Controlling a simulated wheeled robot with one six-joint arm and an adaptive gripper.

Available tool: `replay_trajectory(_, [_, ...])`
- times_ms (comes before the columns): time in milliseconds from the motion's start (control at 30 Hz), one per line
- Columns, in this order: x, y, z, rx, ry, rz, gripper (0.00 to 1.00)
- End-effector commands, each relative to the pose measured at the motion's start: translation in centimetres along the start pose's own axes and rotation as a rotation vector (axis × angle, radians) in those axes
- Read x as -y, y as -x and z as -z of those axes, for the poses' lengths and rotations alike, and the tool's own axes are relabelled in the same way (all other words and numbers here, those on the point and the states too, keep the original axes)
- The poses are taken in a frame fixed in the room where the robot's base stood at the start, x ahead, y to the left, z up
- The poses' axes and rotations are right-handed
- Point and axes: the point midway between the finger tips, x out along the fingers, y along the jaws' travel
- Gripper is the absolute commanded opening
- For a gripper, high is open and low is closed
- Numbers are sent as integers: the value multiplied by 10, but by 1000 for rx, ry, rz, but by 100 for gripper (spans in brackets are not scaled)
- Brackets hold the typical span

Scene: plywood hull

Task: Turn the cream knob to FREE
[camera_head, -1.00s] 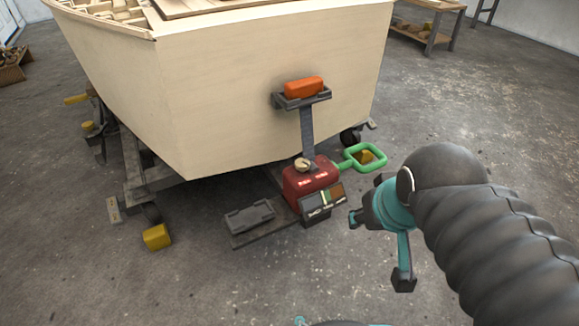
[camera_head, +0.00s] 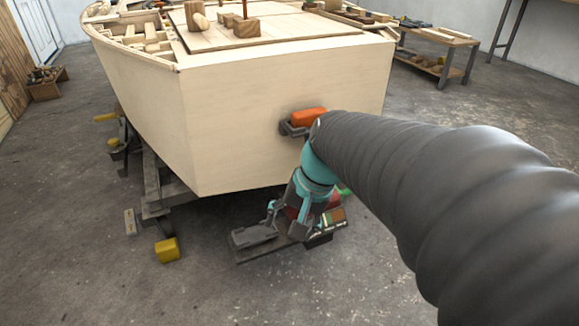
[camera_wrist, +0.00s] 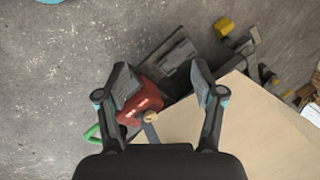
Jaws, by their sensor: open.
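The cream knob (camera_wrist: 151,116) shows in the wrist view on the red box (camera_wrist: 140,100), between my open fingers and nearer the left one. My gripper (camera_wrist: 159,72) is open and empty, apart from the knob. In the head view my gripper (camera_head: 284,222) hangs in front of the red box (camera_head: 335,201), covering most of it and hiding the knob. Light marks show on the red box, too small to read. A green loop handle (camera_wrist: 93,134) sticks out from the box at the lower left of the wrist view.
The plywood hull (camera_head: 240,120) stands just behind the box. An orange block (camera_head: 309,117) sits on a dark bracket (camera_head: 288,129) on its face. A yellow block (camera_head: 167,250) is on the floor, front left. Open floor lies in front.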

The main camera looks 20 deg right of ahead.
Motion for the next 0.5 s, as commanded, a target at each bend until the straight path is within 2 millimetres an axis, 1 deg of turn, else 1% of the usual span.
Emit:
replay_trajectory(33, [0, 0, 13, 43, -91, 20, 68])
replay_trajectory(167, [-2, -7, 43, 144, -324, 90, 68])
replay_trajectory(267, [-7, -11, 69, 216, -503, 151, 68])
replay_trajectory(367, [-16, -16, 97, 286, -682, 218, 68])
replay_trajectory(500, [-36, -22, 137, 382, -928, 324, 68])
